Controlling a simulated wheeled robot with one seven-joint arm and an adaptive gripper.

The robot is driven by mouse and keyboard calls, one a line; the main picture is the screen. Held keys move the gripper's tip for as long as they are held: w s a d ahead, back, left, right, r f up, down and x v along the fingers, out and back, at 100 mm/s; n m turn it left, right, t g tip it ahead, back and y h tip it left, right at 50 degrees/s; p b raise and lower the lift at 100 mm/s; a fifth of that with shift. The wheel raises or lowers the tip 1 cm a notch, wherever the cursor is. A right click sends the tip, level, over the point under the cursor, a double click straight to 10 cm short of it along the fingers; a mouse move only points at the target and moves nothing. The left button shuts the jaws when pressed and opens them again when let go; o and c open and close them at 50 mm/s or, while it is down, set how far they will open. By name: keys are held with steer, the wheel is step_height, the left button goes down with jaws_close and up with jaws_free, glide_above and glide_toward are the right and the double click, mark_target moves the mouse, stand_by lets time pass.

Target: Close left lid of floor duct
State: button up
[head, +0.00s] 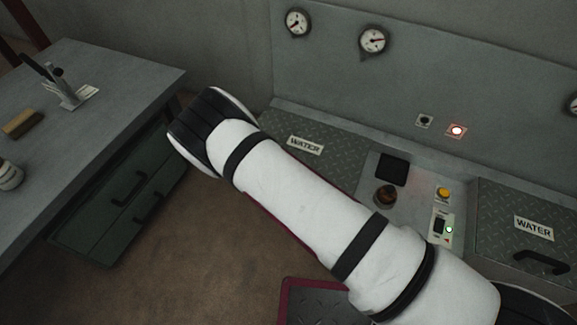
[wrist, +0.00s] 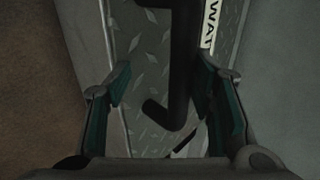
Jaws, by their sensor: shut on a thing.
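The left lid (head: 275,132) is a grey diamond-plate panel marked WATER, left of the control panel in the head view. It looks lying about flat, but my arm covers its front part. In the wrist view its plate (wrist: 142,45) and part of its label show, with a black bar handle (wrist: 181,60) on it. My gripper (wrist: 165,100) has its fingers on either side of this handle and is shut on it; the exact contact is unclear.
The right lid (head: 500,210), also marked WATER, lies flat with its own black handle (head: 541,263). Between the lids is a panel with buttons and a switch (head: 439,226). A metal desk (head: 110,75) stands left. A red-rimmed plate (head: 300,305) lies below my arm. Brown floor is open lower left.

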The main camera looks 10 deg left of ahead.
steer(key=shift+s+f, duration=0.2)
steer(key=shift+s, duration=0.25)
steer(key=v, duration=1.1)
steer(key=shift+r, duration=0.6)
steer(key=shift+w+a+r, duration=0.1)
steer(key=shift+w+a, duration=0.05)
